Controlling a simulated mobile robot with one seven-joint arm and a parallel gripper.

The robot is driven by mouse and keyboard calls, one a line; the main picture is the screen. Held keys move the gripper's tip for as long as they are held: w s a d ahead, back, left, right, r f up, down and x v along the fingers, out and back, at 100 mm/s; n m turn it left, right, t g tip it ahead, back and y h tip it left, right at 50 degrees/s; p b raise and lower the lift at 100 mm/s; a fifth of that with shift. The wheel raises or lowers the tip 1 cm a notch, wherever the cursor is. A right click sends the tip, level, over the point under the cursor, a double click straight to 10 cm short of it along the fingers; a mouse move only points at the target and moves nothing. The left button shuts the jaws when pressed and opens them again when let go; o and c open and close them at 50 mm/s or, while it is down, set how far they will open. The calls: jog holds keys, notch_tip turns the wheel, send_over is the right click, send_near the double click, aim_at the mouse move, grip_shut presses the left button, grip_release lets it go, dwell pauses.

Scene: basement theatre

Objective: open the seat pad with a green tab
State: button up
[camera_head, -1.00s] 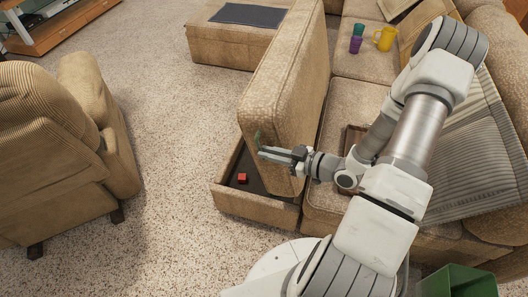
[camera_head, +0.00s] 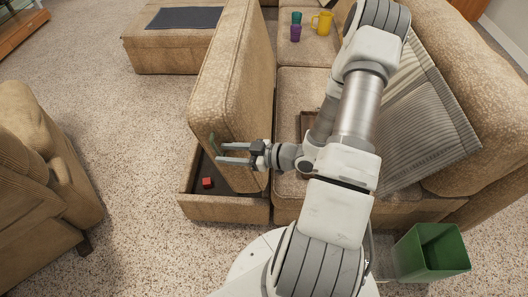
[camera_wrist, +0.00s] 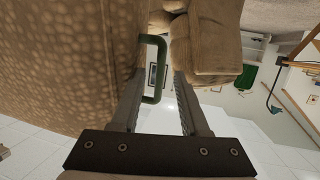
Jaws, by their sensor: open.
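The seat pad (camera_head: 228,90) stands raised, almost upright, above an open storage box (camera_head: 222,208) in the sofa's seat. Its green tab (camera_head: 212,139) is on the pad's face near the left edge. My gripper (camera_head: 220,153) is open, with its fingertips beside the pad close to the tab. In the wrist view the tab is a green loop (camera_wrist: 157,70) that shows between the spread fingers (camera_wrist: 160,105), nearer the left one. I cannot tell whether a finger touches it. The pad fills the left of that view.
A small red block (camera_head: 207,183) lies in the storage box. Purple and teal cups (camera_head: 295,32) and a yellow jug (camera_head: 322,22) stand on the far seat. A green bin (camera_head: 432,252) is at right, an armchair (camera_head: 40,165) at left. Carpet between is clear.

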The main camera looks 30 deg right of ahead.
jog(key=p+v, duration=0.2)
jog(key=v, duration=1.5)
jog(key=shift+p, duration=0.35)
jog(key=shift+r, duration=0.1)
